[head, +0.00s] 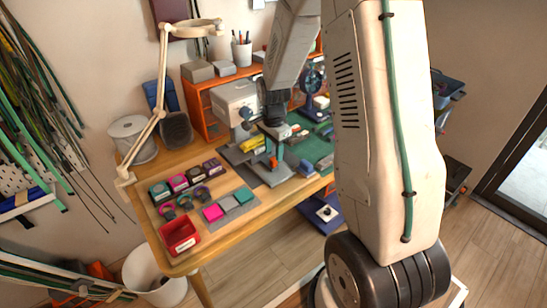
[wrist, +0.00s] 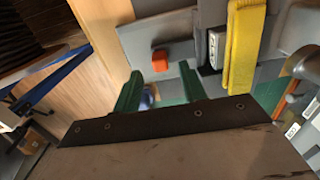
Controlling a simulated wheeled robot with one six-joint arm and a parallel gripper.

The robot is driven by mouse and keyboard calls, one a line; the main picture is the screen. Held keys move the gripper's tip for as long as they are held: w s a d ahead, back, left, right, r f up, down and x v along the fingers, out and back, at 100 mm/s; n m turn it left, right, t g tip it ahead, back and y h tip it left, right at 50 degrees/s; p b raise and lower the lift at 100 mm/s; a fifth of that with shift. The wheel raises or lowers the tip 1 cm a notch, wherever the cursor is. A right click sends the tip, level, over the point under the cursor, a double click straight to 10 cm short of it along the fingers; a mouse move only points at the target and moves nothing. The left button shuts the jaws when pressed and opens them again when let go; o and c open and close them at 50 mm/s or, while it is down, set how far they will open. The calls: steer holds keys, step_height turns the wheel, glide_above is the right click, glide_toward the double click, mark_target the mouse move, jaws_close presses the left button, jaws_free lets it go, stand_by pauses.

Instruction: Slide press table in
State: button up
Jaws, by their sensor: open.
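The press (head: 235,100) is a pale boxy machine at the back of the wooden workbench. Its grey press table (head: 272,178) is a flat plate reaching toward the bench's front edge; in the wrist view the grey plate (wrist: 178,80) lies beyond my fingers. An orange-red knob (wrist: 160,60) stands on the plate. My gripper (wrist: 160,86) is open, its two green fingers apart, with the knob ahead and between them, not visibly touched. In the head view my gripper (head: 279,150) is over the plate, close to the knob (head: 272,162). My arm hides part of the press.
A yellow bundle (wrist: 243,45) lies beside the plate. A red bin (head: 179,237), colored blocks and tape rolls occupy the bench's left. A lamp (head: 160,100) and white spool (head: 134,140) stand farther left. A green mat (head: 312,148) lies to the right.

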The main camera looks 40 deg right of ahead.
steer(key=shift+r, duration=1.85)
